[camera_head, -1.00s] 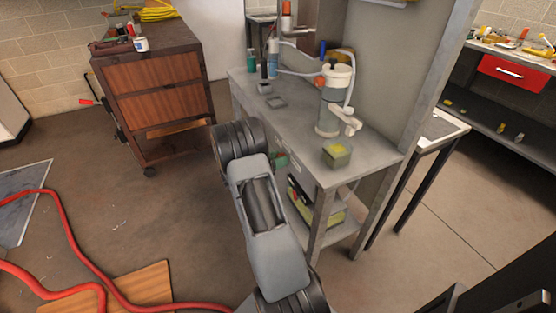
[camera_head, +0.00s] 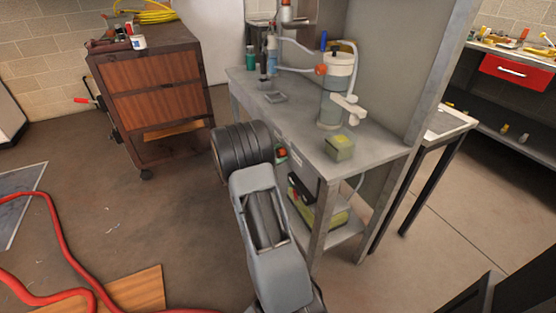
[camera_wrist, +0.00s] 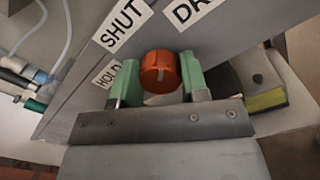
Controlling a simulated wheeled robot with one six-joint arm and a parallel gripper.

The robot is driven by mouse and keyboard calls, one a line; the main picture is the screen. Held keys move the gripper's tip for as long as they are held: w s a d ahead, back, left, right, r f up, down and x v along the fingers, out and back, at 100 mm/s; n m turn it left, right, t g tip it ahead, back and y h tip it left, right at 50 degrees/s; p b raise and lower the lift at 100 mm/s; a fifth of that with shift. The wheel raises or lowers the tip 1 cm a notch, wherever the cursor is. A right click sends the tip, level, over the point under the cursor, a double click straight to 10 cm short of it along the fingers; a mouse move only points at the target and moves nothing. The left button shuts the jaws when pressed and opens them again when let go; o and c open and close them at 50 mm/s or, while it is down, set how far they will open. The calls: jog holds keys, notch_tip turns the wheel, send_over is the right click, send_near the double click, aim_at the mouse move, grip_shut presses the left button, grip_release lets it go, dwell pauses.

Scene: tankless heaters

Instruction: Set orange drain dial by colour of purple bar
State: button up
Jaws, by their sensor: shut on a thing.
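The orange drain dial (camera_wrist: 160,74) is a round knob with a pale mark, on a grey panel (camera_wrist: 75,105). My gripper (camera_wrist: 158,80) has green fingers on both sides of the dial and is shut on it. White labels read SHUT (camera_wrist: 122,26), HOLD (camera_wrist: 108,75) and a cut-off "DR" (camera_wrist: 194,10). The pale mark points roughly up in the wrist view, toward the gap between SHUT and "DR". The orange dial also shows small at the bench front in the head view (camera_head: 282,152). I cannot make out a purple bar in either view.
The grey bench (camera_head: 305,135) carries a clear cylinder with white fittings (camera_head: 335,95), bottles (camera_head: 271,58) and a yellow-green block (camera_head: 340,148). A wooden cabinet (camera_head: 155,95) stands left. A red hose (camera_head: 65,255) lies on the floor.

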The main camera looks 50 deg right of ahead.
jog(key=shift+f+m+b, duration=0.1)
jog(key=shift+m+b, duration=0.75)
jog(key=shift+m, duration=0.55)
jog(key=o, duration=0.9)
jog(key=shift+a, duration=0.1)
jog(key=p+v, duration=0.2)
jog(key=v, duration=1.1)
jog(key=shift+w+a+f, duration=0.1)
jog(key=shift+w+a, duration=0.15)
jog(key=shift+a, duration=0.05)
